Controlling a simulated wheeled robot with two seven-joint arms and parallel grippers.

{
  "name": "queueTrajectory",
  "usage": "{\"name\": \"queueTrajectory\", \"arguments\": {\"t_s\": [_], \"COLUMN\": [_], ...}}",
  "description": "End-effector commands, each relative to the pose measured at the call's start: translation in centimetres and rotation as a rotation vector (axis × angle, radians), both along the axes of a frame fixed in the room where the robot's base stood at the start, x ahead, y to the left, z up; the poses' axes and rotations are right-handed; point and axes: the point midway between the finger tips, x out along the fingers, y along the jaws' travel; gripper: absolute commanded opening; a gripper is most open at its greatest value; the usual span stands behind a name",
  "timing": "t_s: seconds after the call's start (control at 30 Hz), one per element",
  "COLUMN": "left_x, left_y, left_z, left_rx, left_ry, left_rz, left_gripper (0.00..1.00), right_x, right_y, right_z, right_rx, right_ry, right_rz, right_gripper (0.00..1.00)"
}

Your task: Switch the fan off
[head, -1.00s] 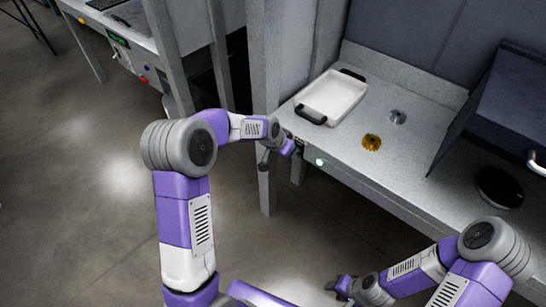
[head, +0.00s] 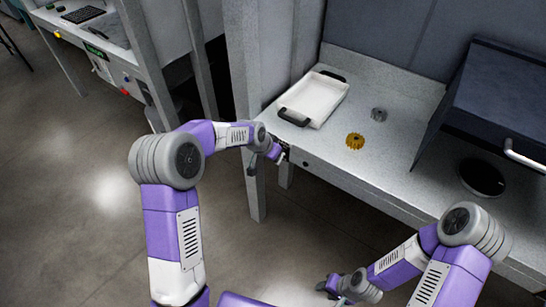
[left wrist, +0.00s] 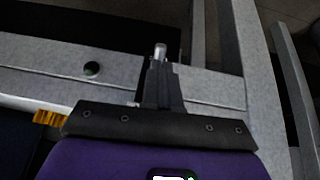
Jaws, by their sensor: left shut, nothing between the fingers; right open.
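A small round button (head: 305,163) sits on the front edge of the grey bench and looks dark. In the left wrist view the button (left wrist: 92,68) is a dark green round spot, left of my fingers. My left gripper (head: 283,155) is at the bench's front left corner, just left of the button and apart from it. Its fingers (left wrist: 160,55) are shut and empty. My right gripper (head: 331,285) is open and low in front of the bench, far from the button. I cannot make out a fan.
On the bench (head: 400,110) are a white tray (head: 312,98) with black handles, a gold gear (head: 355,141), a small metal part (head: 378,114) and a black disc (head: 482,178). A dark blue box (head: 510,95) stands right. Another bench (head: 128,60) is back left.

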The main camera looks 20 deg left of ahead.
Motion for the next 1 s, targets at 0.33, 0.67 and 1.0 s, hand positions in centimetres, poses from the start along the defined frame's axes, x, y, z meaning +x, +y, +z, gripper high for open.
{"name": "queueTrajectory", "arguments": {"t_s": [0.33,0.67,1.0], "left_x": [0.1,-0.5,-6.0], "left_y": [-0.1,0.8,3.3], "left_z": [0.1,4.2,8.1], "left_rx": [0.0,0.0,0.001], "left_ry": [0.002,-0.001,0.0], "left_rz": [-0.001,-0.007,-0.005], "left_gripper": [0.0,0.0,0.0], "right_x": [0.0,0.0,0.0], "right_y": [0.0,0.0,0.0], "right_z": [0.1,2.8,3.9], "right_rx": [0.0,0.0,0.0], "right_ry": [0.0,0.0,0.0], "right_rz": [0.0,0.0,0.0], "right_gripper": [0.42,0.42,0.42]}}
